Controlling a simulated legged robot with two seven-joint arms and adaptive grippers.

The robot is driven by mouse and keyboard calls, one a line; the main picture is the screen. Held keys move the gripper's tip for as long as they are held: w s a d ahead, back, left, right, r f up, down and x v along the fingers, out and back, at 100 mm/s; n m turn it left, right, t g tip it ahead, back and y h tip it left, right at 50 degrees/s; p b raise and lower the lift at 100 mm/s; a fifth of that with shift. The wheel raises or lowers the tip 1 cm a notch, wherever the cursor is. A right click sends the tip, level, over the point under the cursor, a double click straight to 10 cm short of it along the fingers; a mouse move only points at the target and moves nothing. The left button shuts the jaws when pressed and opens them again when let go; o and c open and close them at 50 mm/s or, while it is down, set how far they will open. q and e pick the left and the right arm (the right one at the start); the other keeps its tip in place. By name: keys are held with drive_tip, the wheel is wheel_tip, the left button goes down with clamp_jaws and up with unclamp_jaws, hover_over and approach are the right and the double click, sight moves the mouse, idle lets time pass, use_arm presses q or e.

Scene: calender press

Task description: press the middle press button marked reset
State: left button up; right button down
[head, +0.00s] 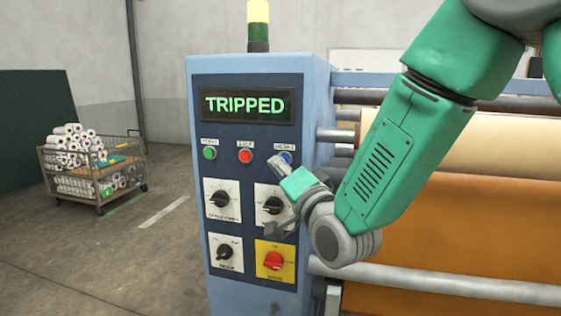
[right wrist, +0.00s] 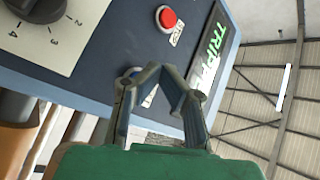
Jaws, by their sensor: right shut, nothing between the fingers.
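The press's blue control panel (head: 240,185) has a row of three press buttons: green (head: 209,153) at left, red (head: 245,156) in the middle and blue (head: 286,156) at right. The label above the blue one appears to read RESET; the red one's appears to read STOP. My right gripper (head: 277,164) is shut and empty in front of the panel, just below and left of the blue button. In the right wrist view its fingertips (right wrist: 160,68) partly hide the blue button (right wrist: 133,71); contact cannot be told. The red button (right wrist: 168,18) is clear of them. My left gripper is out of view.
A lit display (head: 245,105) reads TRIPPED above the buttons. Below are black rotary knobs (head: 221,199) and a red knob on a yellow plate (head: 273,261). Rollers (head: 440,145) lie to the right. A cart of rolls (head: 92,170) stands far left, with open floor between.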

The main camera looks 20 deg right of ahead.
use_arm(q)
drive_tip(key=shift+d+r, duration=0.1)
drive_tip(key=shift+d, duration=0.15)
use_arm(e)
drive_tip(key=shift+d, duration=0.35)
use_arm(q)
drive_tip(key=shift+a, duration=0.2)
use_arm(e)
drive_tip(key=shift+a, duration=0.25)
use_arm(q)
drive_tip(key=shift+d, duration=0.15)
use_arm(e)
drive_tip(key=shift+w+d, duration=0.3)
drive_tip(key=shift+d, duration=0.25)
drive_tip(key=shift+w, duration=0.1)
